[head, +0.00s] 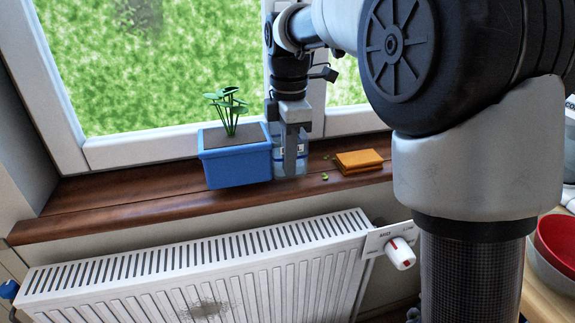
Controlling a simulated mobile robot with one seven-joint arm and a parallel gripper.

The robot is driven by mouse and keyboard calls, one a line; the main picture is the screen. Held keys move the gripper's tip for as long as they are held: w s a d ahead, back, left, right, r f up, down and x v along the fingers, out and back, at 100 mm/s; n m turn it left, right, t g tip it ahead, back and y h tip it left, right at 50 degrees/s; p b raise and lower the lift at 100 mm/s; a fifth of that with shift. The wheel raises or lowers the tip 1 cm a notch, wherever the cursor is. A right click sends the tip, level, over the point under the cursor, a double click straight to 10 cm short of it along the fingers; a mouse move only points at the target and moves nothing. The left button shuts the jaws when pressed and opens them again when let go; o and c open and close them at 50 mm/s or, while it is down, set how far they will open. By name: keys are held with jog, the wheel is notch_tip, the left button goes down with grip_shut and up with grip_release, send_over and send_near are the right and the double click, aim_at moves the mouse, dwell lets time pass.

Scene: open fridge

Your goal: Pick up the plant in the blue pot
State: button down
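The plant (231,108) has green round leaves on thin stems and stands upright in a blue rectangular pot (238,165) with dark soil. The pot sits on the brown wooden windowsill, against the window side. My gripper (290,172) points down just right of the pot, in front of a light-blue, see-through container (302,158). The near finger covers part of that container. The other finger is not clearly visible, so I cannot tell the opening or whether the gripper touches anything.
A white radiator (200,270) with a valve knob (399,253) stands below. Red and white bowls (556,243) are at the far right. The sill left of the pot is clear.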

notch_tip(320, 180, up, 4)
jog(key=shift+f+p, duration=0.2)
jog(key=shift+p, duration=0.3)
jog(key=s+d, duration=0.2)
jog(key=s, duration=0.7)
jog(key=s+d, duration=0.3)
jog(key=s, duration=0.7)
jog(key=shift+d+p, duration=0.15)
jog(key=shift+p, duration=0.25)
jog(key=shift+w+r, duration=0.1)
jog(key=shift+w, duration=0.1)
